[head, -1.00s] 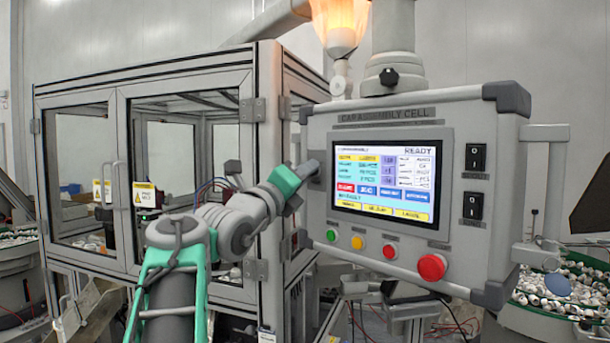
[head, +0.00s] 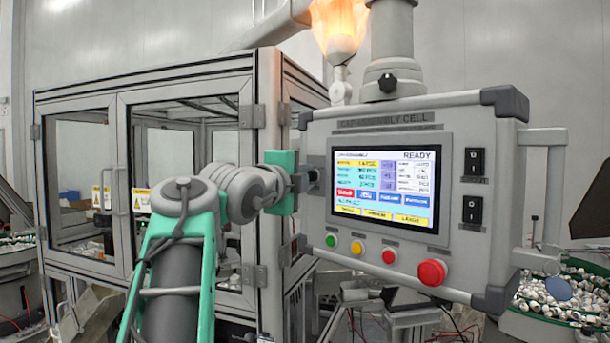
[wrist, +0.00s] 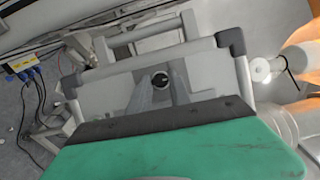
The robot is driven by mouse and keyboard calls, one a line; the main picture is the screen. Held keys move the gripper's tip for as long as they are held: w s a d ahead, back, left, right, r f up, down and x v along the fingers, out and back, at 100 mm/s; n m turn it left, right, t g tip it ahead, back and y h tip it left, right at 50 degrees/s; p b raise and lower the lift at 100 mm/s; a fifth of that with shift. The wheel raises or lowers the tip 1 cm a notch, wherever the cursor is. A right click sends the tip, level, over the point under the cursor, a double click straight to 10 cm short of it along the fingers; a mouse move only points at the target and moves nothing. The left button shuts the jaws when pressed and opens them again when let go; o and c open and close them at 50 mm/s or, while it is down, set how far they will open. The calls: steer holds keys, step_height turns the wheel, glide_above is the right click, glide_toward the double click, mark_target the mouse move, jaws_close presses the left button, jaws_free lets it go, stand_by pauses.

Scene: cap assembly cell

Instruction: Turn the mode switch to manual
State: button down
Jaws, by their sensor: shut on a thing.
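In the head view my gripper (head: 312,176) is at the panel's left edge, level with the screen, and the knob is mostly hidden there. I cannot read which position the knob points to.
The panel front carries a lit screen (head: 386,188) reading READY, two black rocker switches (head: 474,185), a red mushroom button (head: 432,272) and several small buttons. A glazed machine enclosure (head: 195,200) stands close behind my arm. A lit orange lamp (head: 340,30) is above.

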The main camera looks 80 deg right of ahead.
steer(key=n+y+p, duration=0.1)
steer(key=n+p, duration=0.1)
steer(key=p, duration=0.1)
steer(key=n+y+p, duration=0.1)
steer(key=n+p, duration=0.2)
steer(key=n+y+p, duration=0.1)
steer(key=n+p, duration=0.1)
steer(key=p, duration=0.1)
steer(key=shift+w+r+n+g+y+p, duration=0.1)
steer(key=shift+r+n+g+y+p, duration=0.2)
steer(key=shift+r+g+y+p, duration=0.1)
steer(key=shift+f, duration=0.15)
steer(key=c, duration=1.5)
jaws_free()
